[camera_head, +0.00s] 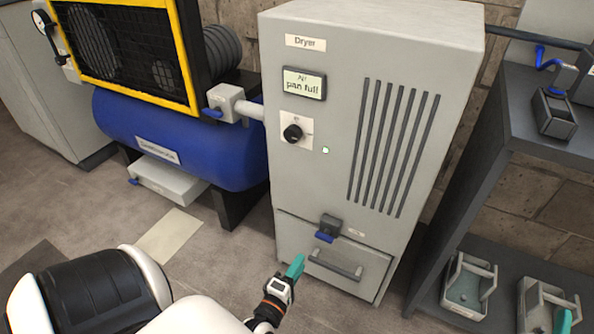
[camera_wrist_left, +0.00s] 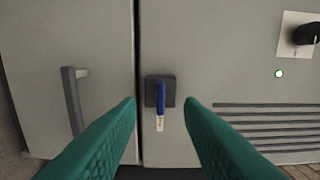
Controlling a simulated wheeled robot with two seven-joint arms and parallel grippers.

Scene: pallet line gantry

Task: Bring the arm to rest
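The grey dryer cabinet (camera_head: 335,160) stands in the middle of the head view, with a display (camera_head: 304,84) reading "pan full". A dark latch block with a blue lever (camera_head: 325,237) sits above the lower drawer (camera_head: 365,257). My left gripper (camera_head: 294,268) is in front of the drawer, below and left of the lever. In the left wrist view its teal fingers (camera_wrist_left: 160,105) are spread apart, and the blue lever (camera_wrist_left: 160,98) shows beyond the gap between them. Nothing is held. My right gripper does not show.
A blue tank (camera_head: 175,140) with a yellow-framed compressor stands on the left. A dark shelf rack (camera_head: 530,150) stands on the right, with small trays (camera_head: 467,288) on its lower shelf. The drawer's bar handle (camera_head: 335,266) juts out. Open floor (camera_head: 220,260) lies left of the dryer.

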